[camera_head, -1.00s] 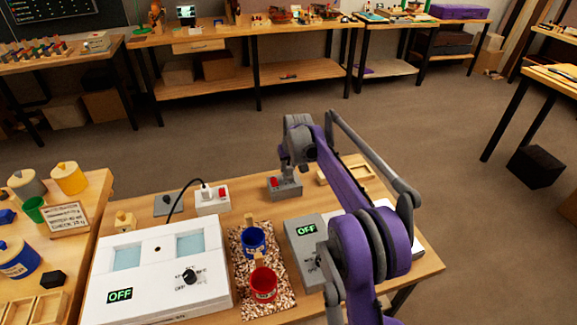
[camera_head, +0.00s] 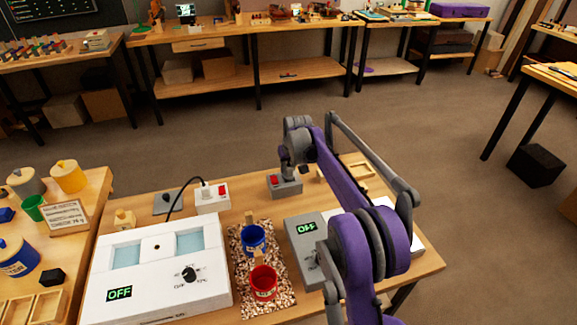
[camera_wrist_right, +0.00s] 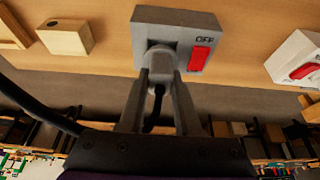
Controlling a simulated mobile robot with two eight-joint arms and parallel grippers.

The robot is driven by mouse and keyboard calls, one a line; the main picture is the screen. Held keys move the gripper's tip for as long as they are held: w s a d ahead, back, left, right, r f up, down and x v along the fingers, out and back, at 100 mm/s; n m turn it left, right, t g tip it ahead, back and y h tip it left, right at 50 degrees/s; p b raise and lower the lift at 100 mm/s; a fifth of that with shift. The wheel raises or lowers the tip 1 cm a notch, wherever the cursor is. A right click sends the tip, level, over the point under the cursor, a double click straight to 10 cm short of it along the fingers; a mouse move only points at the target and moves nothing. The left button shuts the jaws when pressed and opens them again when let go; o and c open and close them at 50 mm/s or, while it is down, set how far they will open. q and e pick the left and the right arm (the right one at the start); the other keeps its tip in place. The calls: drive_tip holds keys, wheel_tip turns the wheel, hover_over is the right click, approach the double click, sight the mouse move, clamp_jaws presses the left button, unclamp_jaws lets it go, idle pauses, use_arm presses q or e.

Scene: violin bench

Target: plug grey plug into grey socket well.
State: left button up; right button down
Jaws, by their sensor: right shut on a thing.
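The grey socket well (camera_head: 287,190) is a grey box with a red switch, standing at the back of the bench. In the right wrist view the grey socket (camera_wrist_right: 145,35) shows its red switch and the word OFF. My right gripper (camera_wrist_right: 160,80) is shut on the grey plug (camera_wrist_right: 159,58), which has a black cable behind it. The plug is at the socket's face, beside the switch, and looks to touch it. How deep it sits is hidden. In the head view my right gripper (camera_head: 288,168) is just above the socket, and the plug cannot be made out. My left gripper is not in view.
A white socket box (camera_head: 212,203) with a white plug stands to the left. A white bath unit (camera_head: 160,285), a grey unit reading OFF (camera_head: 300,250), and blue (camera_head: 253,241) and red cups (camera_head: 263,286) stand in front. A wooden tray (camera_head: 357,172) lies to the right.

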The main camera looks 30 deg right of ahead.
drive_tip(key=shift+f+b, duration=0.35)
drive_tip(key=shift+f, duration=0.3)
drive_tip(key=c, duration=0.5)
unclamp_jaws()
drive_tip(key=v, duration=1)
drive_tip(key=shift+s+r+p, duration=0.2)
drive_tip(key=shift+r+p, duration=0.1)
drive_tip(key=shift+r, duration=0.05)
drive_tip(key=shift+a, duration=0.1)
